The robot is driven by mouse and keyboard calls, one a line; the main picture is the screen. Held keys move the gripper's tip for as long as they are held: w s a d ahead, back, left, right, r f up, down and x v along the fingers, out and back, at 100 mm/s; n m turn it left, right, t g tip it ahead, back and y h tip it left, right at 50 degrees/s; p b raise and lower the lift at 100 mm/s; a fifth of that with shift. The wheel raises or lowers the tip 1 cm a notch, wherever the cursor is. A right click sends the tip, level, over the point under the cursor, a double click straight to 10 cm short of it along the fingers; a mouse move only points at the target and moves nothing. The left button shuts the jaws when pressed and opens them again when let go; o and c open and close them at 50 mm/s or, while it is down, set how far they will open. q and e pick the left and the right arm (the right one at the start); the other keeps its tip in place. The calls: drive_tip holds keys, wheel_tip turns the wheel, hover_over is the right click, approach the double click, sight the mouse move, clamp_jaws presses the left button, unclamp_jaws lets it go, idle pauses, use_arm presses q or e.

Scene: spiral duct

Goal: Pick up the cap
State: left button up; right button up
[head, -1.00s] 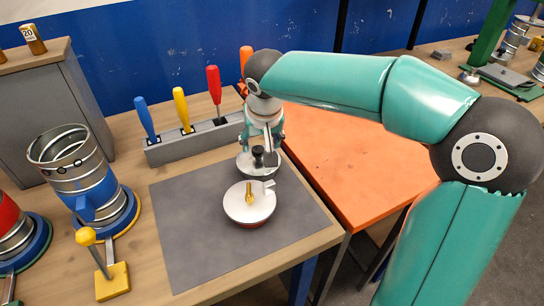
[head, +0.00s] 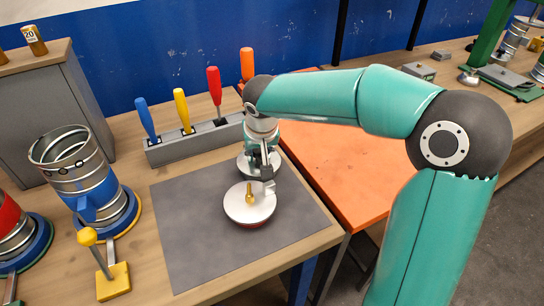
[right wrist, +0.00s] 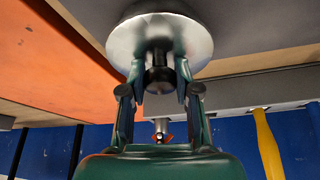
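A round silvery cap with a black knob (head: 272,171) lies at the back right of the grey mat (head: 205,235), partly hidden by my right gripper. My right gripper (head: 262,160) points down over it. In the right wrist view, the cap (right wrist: 195,38) is at the top, and my right gripper (right wrist: 160,82) has one finger on each side of the black knob (right wrist: 159,76). The fingers look open, with the knob between them; contact is not clear. A second white disc (head: 238,209) with a brass knob lies in front of it. My left gripper is not in view.
A grey rack (head: 200,143) with coloured-handled tools stands behind the mat. A metal duct with a blue band (head: 84,185) and a yellow-knobbed lever (head: 112,282) are at left. An orange table (head: 345,180) adjoins at right. The mat's front left is clear.

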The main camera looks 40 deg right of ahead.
drive_tip(key=shift+s+f, duration=0.1)
drive_tip(key=shift+f, duration=0.1)
clamp_jaws()
